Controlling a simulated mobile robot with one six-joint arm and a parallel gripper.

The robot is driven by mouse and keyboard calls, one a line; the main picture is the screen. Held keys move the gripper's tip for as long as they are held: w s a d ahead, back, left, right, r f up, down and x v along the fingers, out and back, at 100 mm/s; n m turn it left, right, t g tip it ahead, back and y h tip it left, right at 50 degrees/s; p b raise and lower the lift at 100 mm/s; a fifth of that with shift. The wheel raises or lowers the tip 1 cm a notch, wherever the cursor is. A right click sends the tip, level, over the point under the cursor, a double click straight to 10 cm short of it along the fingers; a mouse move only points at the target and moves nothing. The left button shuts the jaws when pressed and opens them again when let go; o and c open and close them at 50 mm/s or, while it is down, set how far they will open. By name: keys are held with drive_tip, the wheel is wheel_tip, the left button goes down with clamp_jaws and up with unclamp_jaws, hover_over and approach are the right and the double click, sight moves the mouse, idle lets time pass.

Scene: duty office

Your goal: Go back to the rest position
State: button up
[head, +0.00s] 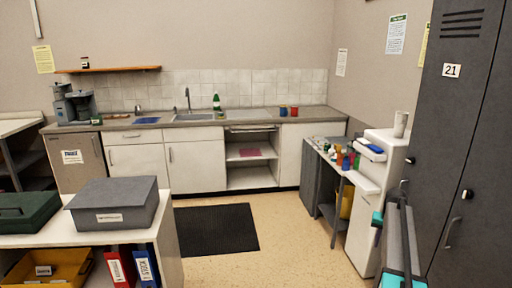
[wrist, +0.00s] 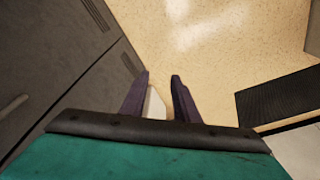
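In the wrist view the two dark fingers of my gripper (wrist: 159,84) stand apart with a clear gap between them. A pale patch shows in the gap; it looks like something white beyond the fingers, and I see nothing gripped. In the head view my grey and teal arm is at the lower right, in front of the lockers. I cannot make out the fingertips there.
Dark grey lockers (head: 468,130) stand close on the right, beside a white dispenser (head: 362,225) and a cluttered side table (head: 320,157). A white shelf unit (head: 170,245) is at the front left. Floor (head: 285,235) is clear between, with a dark mat (head: 215,230).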

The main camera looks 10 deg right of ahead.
drive_tip(key=s+a+f+n+g+y, duration=0.1)
drive_tip(key=s+a+f+n, duration=0.15)
drive_tip(key=a+f, duration=0.95)
drive_tip(key=s+a+f+n+g, duration=0.1)
drive_tip(key=s+a+f+g, duration=0.15)
drive_tip(key=a+f, duration=0.9)
drive_tip(key=s+a+f+n+g, duration=0.1)
drive_tip(key=s+a+f, duration=0.3)
drive_tip(key=s+a, duration=0.3)
drive_tip(key=s+a+f, duration=0.5)
drive_tip(key=s+a, duration=0.1)
drive_tip(key=a, duration=0.3)
drive_tip(key=s+a+f+g, duration=0.1)
drive_tip(key=s+a, duration=0.2)
drive_tip(key=s, duration=0.5)
drive_tip(key=s+a+f+n, duration=0.1)
drive_tip(key=s+a, duration=0.2)
drive_tip(key=s, duration=0.6)
drive_tip(key=s+a+f+n+g, duration=0.1)
drive_tip(key=s+a+f, duration=0.1)
drive_tip(key=s, duration=0.7)
drive_tip(key=shift+s+a+g, duration=0.25)
drive_tip(key=shift+a+g, duration=0.1)
drive_tip(key=shift+a, duration=0.4)
drive_tip(key=shift+n, duration=0.25)
